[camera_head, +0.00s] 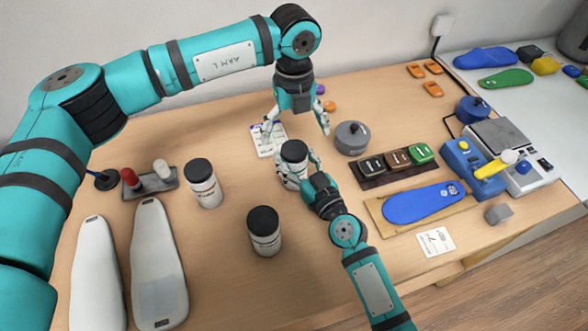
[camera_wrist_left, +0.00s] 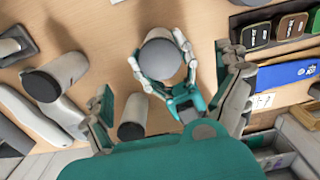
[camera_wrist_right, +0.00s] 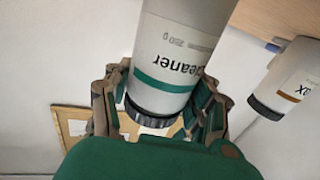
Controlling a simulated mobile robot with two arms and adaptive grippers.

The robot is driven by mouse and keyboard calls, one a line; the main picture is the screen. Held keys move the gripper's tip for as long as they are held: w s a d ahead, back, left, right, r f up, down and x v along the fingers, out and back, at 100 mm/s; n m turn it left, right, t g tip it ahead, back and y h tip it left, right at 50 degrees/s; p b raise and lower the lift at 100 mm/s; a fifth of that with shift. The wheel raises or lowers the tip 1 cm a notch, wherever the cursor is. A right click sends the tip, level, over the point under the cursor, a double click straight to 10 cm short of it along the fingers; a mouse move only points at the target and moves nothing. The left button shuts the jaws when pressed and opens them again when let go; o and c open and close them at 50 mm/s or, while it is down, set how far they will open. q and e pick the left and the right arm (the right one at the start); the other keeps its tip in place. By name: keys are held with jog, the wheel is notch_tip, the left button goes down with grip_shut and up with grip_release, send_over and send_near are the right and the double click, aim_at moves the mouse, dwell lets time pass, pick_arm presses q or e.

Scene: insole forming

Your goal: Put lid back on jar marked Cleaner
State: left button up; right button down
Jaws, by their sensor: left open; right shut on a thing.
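The jar marked Cleaner (camera_wrist_right: 172,60) is white with a green band; its label shows upside down in the right wrist view. Its black lid (camera_head: 294,151) sits on top of the jar in the head view and also shows in the right wrist view (camera_wrist_right: 150,117). I cannot tell whether the lid is fully tightened. My right gripper (camera_head: 297,175) is shut around the jar's body, which stands upright. My left gripper (camera_head: 296,126) is open and empty, pointing down above the lid, its fingers spread wide. The left wrist view shows the lid (camera_wrist_left: 160,58) from above.
Two other jars with black lids stand to the left (camera_head: 203,183) and in front (camera_head: 264,232). A grey round pot (camera_head: 351,138) is close at the right, beside a dark tray of small blocks (camera_head: 397,163). A printed card (camera_head: 268,141) lies behind. Pale shoe forms (camera_head: 158,265) lie front left.

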pick_arm(q)
notch_tip(320, 180, up, 12)
dwell(0.6)
pick_arm(e)
jog(key=shift+c, duration=1.7)
grip_release()
jog(key=v, duration=1.2)
